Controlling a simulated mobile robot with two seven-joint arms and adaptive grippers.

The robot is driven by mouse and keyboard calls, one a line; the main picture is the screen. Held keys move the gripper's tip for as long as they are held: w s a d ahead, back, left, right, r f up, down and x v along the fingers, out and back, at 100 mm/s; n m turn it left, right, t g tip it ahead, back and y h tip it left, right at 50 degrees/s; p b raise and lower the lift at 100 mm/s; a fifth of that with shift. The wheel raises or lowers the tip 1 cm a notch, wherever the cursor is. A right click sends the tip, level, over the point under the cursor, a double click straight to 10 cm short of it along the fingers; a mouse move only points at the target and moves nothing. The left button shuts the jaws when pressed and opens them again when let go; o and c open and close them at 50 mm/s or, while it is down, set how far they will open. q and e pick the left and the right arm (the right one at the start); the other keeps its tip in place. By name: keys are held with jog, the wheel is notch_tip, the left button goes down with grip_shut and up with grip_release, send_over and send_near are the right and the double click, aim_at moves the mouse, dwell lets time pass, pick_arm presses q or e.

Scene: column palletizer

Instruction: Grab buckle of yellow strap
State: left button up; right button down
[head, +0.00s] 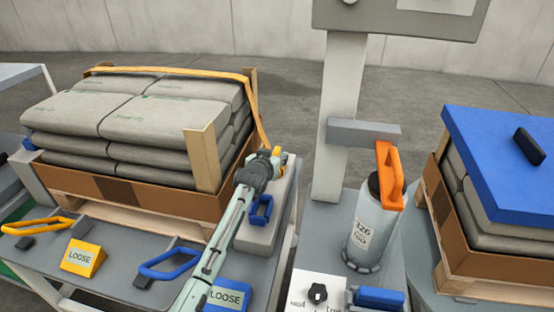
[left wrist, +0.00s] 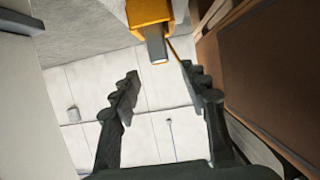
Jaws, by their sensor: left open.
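The yellow strap (head: 172,72) runs over the top of the stacked bags and down their right side. Its yellow buckle (head: 278,153) shows only in part, behind my left gripper (head: 268,158), near the pallet's right side. In the left wrist view the buckle (left wrist: 149,12) is at the top centre, with a dark grey piece (left wrist: 156,45) hanging from it. My left gripper (left wrist: 160,75) is open, its fingertips on either side below the grey piece, with nothing between them. My right gripper is not in view.
Grey bags (head: 130,115) sit in a brown tray (head: 120,190) with wooden corner posts. A blue handle (head: 261,209) is just below the gripper. Yellow (head: 84,257) and blue (head: 228,296) LOOSE blocks stand in front. A grey column (head: 338,120) and a canister (head: 372,228) stand right.

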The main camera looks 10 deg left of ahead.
aim_at(277, 151)
pick_arm(q)
jog(key=shift+x, duration=1.95)
jog(key=shift+a, duration=0.1)
jog(key=shift+c, duration=0.3)
grip_shut()
